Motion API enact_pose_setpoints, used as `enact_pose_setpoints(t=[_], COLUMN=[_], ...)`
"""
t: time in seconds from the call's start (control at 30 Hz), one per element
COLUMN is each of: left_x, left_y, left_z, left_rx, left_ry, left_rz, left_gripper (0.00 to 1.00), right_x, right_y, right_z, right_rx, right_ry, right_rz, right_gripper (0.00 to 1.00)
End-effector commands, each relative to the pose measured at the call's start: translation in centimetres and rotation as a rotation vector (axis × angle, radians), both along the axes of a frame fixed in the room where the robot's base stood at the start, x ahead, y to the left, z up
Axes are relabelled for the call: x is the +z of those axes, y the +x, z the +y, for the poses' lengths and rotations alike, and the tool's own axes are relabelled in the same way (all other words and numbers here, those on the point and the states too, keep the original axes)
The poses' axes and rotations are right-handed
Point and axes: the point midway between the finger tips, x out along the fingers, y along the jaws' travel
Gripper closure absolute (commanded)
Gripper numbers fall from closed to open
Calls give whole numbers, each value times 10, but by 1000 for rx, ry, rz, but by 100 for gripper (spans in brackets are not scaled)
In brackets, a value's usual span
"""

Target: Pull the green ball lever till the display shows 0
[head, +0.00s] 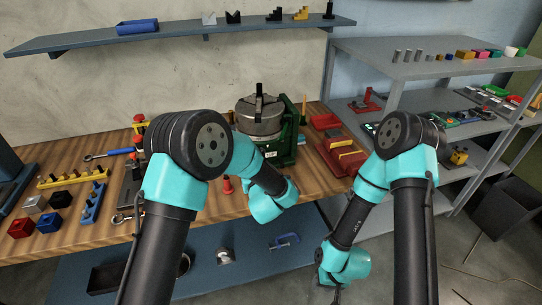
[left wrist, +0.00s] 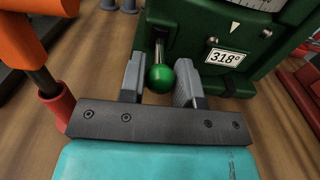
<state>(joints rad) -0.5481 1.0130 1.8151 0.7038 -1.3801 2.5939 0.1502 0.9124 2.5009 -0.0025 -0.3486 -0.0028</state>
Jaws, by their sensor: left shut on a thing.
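The green ball lever (left wrist: 160,78) shows in the left wrist view as a glossy green ball on a short metal rod. My left gripper (left wrist: 160,84) is shut on the ball, with one grey finger on each side. The display (left wrist: 225,57) on the green machine body (left wrist: 196,28) reads 318°. In the head view the green machine (head: 285,145) stands on the wooden bench with a round metal chuck on top. My arm hides the lever and left gripper there. My right gripper (head: 337,292) hangs low near the bottom edge, too small to tell whether it is open.
An orange and red post (left wrist: 50,85) stands close left of my left gripper. Blocks and tools lie at the left. A grey shelf rack (head: 420,68) stands at the right.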

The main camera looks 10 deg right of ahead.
Motion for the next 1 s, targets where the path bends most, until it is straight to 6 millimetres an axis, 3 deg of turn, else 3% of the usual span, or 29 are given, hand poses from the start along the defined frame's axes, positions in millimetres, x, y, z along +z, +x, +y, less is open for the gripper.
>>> enact_pose_setpoints(t=[1.0], left_x=[1], left_y=[7], left_z=[-24], left_rx=[-8], left_ry=[0], left_rz=[-3], left_gripper=[100], right_x=[0], right_y=[0], right_z=[0], right_rx=[0], right_ry=[0], right_rz=[0], right_gripper=[62])
